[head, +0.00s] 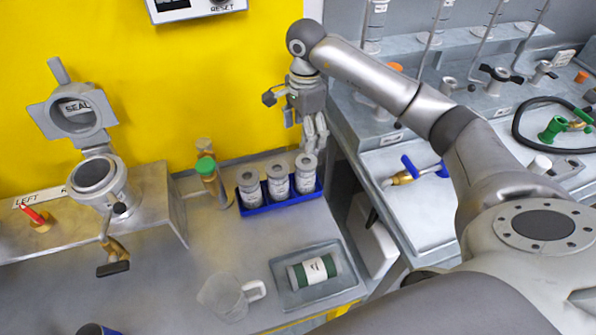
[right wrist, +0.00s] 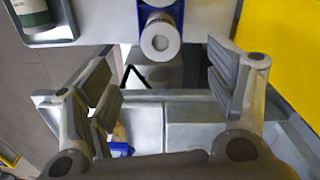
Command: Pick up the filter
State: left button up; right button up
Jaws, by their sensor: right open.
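Three grey-white ridged cylinders, which may be the filters, stand upright in a row in a blue rack (head: 283,204). The rightmost cylinder (head: 306,173) is nearest my right gripper (head: 314,137), which is above and a little beyond it. In the right wrist view that cylinder's round top (right wrist: 160,40) shows ahead between the open fingers, with nothing held. A green and white labelled cylinder (head: 314,271) lies in a shallow grey tray (head: 335,290); part of it shows in the right wrist view (right wrist: 30,12). I cannot tell for certain which is the filter. My left gripper is not in view.
A clear jug (head: 228,297) stands left of the tray. A hinged-lid housing (head: 98,178) is at left. A grey bench (head: 425,205) with a blue-handled valve (head: 410,172) is at right.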

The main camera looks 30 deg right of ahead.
aim_at(303, 161)
notch_tip(303, 161, down, 6)
jog(key=b, duration=0.5)
jog(key=shift+w+f+b, duration=0.1)
jog(key=shift+w+b, duration=0.05)
jog(key=shift+b, duration=0.2)
jog(key=shift+f, duration=0.5)
notch_tip(303, 161, down, 4)
jog(key=shift+r+p, duration=0.15)
jog(key=shift+p, duration=0.3)
jog(key=shift+f, duration=0.35)
jog(key=shift+f+p, duration=0.4)
jog(key=shift+f, duration=0.2)
jog(key=f, duration=0.2)
jog(key=f+p, duration=0.1)
jog(key=shift+s+d+f, duration=0.15)
jog(key=shift+s+f, duration=0.1)
jog(key=shift+f, duration=0.35)
jog(key=shift+c, duration=0.4)
